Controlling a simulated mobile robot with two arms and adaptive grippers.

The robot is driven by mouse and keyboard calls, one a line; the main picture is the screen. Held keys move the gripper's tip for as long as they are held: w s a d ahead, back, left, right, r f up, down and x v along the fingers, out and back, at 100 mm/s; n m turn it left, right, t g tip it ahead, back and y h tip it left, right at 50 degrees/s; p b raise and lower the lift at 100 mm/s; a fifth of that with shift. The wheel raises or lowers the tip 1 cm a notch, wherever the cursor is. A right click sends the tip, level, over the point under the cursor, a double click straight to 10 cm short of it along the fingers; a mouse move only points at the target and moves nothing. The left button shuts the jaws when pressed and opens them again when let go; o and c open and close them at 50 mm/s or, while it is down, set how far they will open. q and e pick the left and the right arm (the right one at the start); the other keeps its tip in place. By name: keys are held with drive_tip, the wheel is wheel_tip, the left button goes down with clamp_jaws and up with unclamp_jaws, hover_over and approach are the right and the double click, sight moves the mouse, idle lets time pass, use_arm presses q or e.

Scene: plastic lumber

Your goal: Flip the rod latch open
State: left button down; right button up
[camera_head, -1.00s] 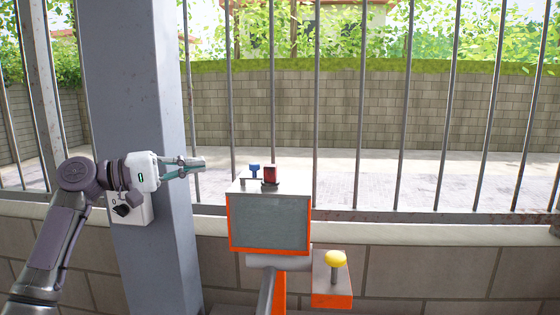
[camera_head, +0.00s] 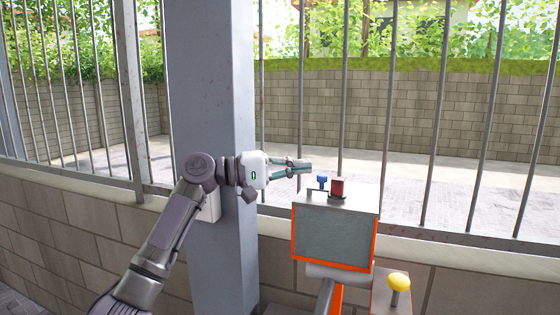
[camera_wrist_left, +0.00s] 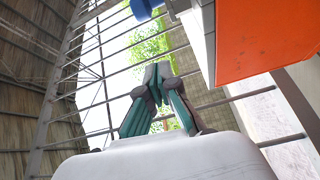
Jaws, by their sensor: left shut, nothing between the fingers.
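An orange-edged box (camera_head: 333,238) with a grey front panel stands right of the pillar in the head view. On its top are a small blue-topped piece (camera_head: 322,182), a thin grey rod-like piece (camera_head: 311,192) and a dark red block (camera_head: 338,188). I cannot tell which of these is the rod latch. My left gripper (camera_head: 303,166) is shut and empty, pointing right, just left of and slightly above the blue piece in the picture. In the left wrist view, its closed fingertips (camera_wrist_left: 157,72) lie below a blue part (camera_wrist_left: 145,8) and left of the orange box side (camera_wrist_left: 262,38). My right gripper is out of view.
A thick grey pillar (camera_head: 213,80) stands behind my left arm. A white switch box (camera_head: 209,208) on it is partly hidden. A metal bar fence (camera_head: 387,110) runs behind. A yellow knob (camera_head: 398,282) sits at lower right.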

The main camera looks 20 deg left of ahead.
use_arm(q)
drive_tip(key=p+x, duration=0.1)
drive_tip(key=x, duration=0.2)
drive_tip(key=shift+d+r, duration=0.1)
drive_tip(key=shift+d, duration=0.1)
drive_tip(key=s, duration=0.1)
drive_tip(key=s+p, duration=0.1)
drive_tip(key=s, duration=0.1)
drive_tip(key=shift+d+f, duration=0.1)
drive_tip(key=shift+f, duration=0.15)
drive_tip(key=shift+s, duration=0.45)
drive_tip(key=shift+d+f, duration=0.1)
drive_tip(key=shift+d, duration=0.05)
drive_tip(key=shift+d, duration=0.1)
